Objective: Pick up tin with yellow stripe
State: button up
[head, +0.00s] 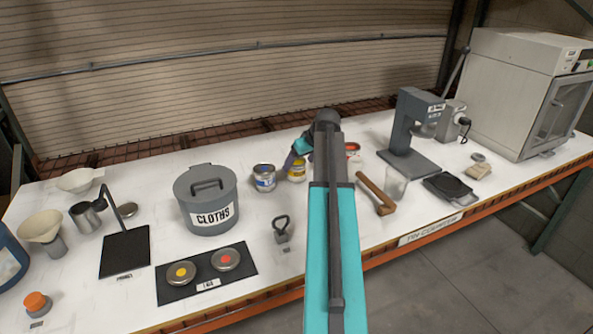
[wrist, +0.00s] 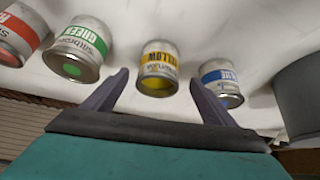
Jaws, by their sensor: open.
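The tin with the yellow stripe (wrist: 157,70) stands in the wrist view between and just beyond my two open fingertips. My gripper (wrist: 156,83) is open and empty, and its fingers do not appear to touch the tin. In the head view the yellow tin (head: 297,172) is partly hidden by my gripper (head: 297,153). A blue-striped tin (wrist: 221,84) is close by the right finger, and it also shows in the head view (head: 264,180). A green-striped tin (wrist: 80,48) is left of the left finger in the wrist view.
A red-striped tin (wrist: 20,35) is at the wrist view's left edge. A grey CLOTHS pot (head: 207,208) stands left of the tins. A wooden-handled tool (head: 374,192) and a clear cup (head: 396,183) lie to the right.

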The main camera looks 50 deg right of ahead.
aim_at(297, 160)
dwell(0.4)
jog(key=shift+p+x, duration=0.7)
jog(key=shift+x, duration=0.45)
jog(key=shift+p+x, duration=0.45)
jog(key=shift+x, duration=1.05)
jog(key=shift+d, duration=0.15)
jog(key=c, duration=1.3)
jog(key=shift+r, duration=0.35)
jog(key=shift+r+b, duration=0.85)
jog(key=shift+r, duration=0.5)
jog(key=shift+s+a+r+b, duration=0.25)
jog(key=shift+s+a+b, duration=0.45)
jog(key=shift+s, duration=1.85)
jog(key=shift+s+a+r+b, duration=0.25)
jog(key=shift+s+a+b, duration=0.4)
jog(key=shift+s, duration=1.9)
jog(key=shift+s+a+r+b, duration=0.3)
jog(key=shift+s+a+b, duration=0.4)
jog(key=shift+s, duration=1.85)
